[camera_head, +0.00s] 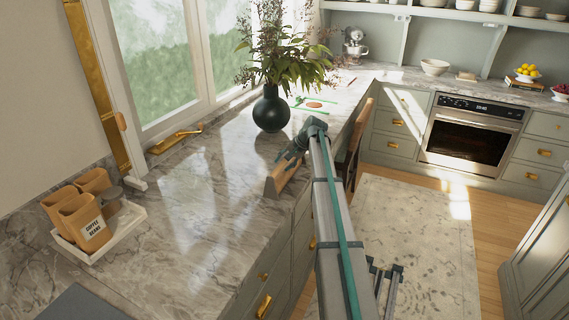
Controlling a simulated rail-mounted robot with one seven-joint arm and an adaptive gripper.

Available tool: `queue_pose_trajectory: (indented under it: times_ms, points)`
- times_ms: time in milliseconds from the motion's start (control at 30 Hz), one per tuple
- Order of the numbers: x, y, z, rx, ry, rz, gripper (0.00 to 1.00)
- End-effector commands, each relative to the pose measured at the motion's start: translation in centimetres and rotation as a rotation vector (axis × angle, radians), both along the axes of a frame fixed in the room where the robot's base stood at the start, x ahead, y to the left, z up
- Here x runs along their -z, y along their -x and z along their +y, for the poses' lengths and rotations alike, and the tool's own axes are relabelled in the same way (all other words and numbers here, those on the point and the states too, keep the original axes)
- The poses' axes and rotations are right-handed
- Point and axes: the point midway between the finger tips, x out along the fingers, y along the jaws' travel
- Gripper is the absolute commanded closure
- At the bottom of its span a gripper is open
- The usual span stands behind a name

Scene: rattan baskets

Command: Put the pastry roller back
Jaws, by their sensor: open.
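My arm reaches over the marble counter (180,225), and my gripper (290,163) points down near the counter's front edge, in front of the dark vase. It is open. Just below it lies a wooden piece (285,178), light brown with a darker, greyish end face, near the edge. The gripper is at or just above it; I cannot tell whether they touch. The piece may be the pastry roller or its holder; it is too small and partly hidden by the gripper to be sure. No other pastry roller can be made out.
A dark round vase (271,110) with tall branches stands behind the gripper. A white tray (128,222) with brown canisters (84,222) is at the left. A chair (357,140) stands by the counter's far front edge. The counter between tray and gripper is clear.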

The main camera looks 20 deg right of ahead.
Motion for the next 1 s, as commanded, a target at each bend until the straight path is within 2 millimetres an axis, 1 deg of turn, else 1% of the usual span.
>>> queue_pose_trajectory:
  times_ms: [133,233,267,367,600,733,900,1000]
  points:
    - [-0.6,-0.1,0.0,0.001,0.000,-0.001,0.53]
    - [-1.7,-0.1,0.0,0.000,0.000,-0.002,0.53]
    - [-1.7,0.2,-0.2,0.000,0.000,-0.003,0.53]
    - [-3.0,0.9,-0.8,0.001,0.001,-0.005,0.53]
    - [-7.1,2.9,-2.6,0.002,0.000,-0.004,0.53]
    - [-9.0,3.9,-3.5,0.002,0.000,-0.004,0.53]
    - [-10.7,4.7,-4.1,0.001,-0.001,-0.003,0.53]
    - [-11.1,4.9,-4.3,0.001,-0.001,-0.003,0.53]
